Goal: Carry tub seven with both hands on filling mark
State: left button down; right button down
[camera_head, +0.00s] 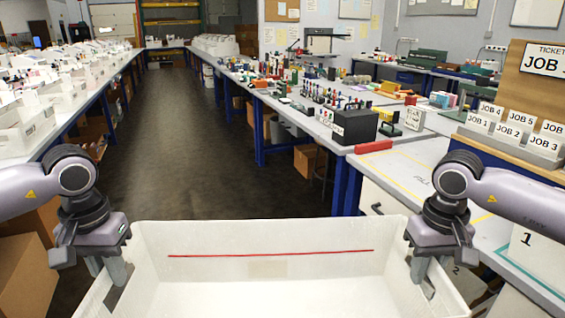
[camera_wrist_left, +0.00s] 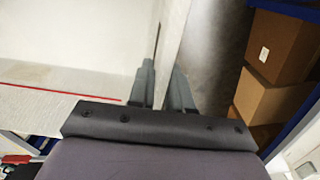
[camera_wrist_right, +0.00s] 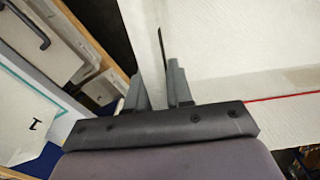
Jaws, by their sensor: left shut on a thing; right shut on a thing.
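A large white tub (camera_head: 265,240) with a red line along its inside wall is held in front of me in the head view, its near part cut off by the frame. It looks empty where I can see into it. My left gripper (camera_head: 113,272) is shut on the tub's left wall near the far corner. My right gripper (camera_head: 424,272) is shut on the right wall. In the left wrist view the fingers (camera_wrist_left: 163,88) straddle the wall, and in the right wrist view the fingers (camera_wrist_right: 162,88) do the same.
A bench on the right (camera_head: 400,175) has yellow marks and a red block (camera_head: 373,147) at its edge. A ticket board with job boxes (camera_head: 515,135) stands further right. White bins line the left bench (camera_head: 60,130). Cardboard boxes (camera_head: 25,255) stand low at left. The aisle floor (camera_head: 200,165) ahead is clear.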

aim_at(421, 181)
jog(key=i+z, duration=0.2)
jog(key=i, duration=0.4)
jog(key=i+z, duration=0.25)
jog(key=i, duration=0.35)
jog(key=i+j+z, duration=0.2)
jog(key=i, duration=0.4)
jog(key=i+j+z, duration=0.1)
jog(key=i+z, duration=0.3)
jog(key=i+j+z, duration=0.15)
jog(key=z, duration=0.3)
jog(key=i+j+z, duration=0.55)
jog(key=j+z, duration=0.15)
jog(key=z, duration=0.15)
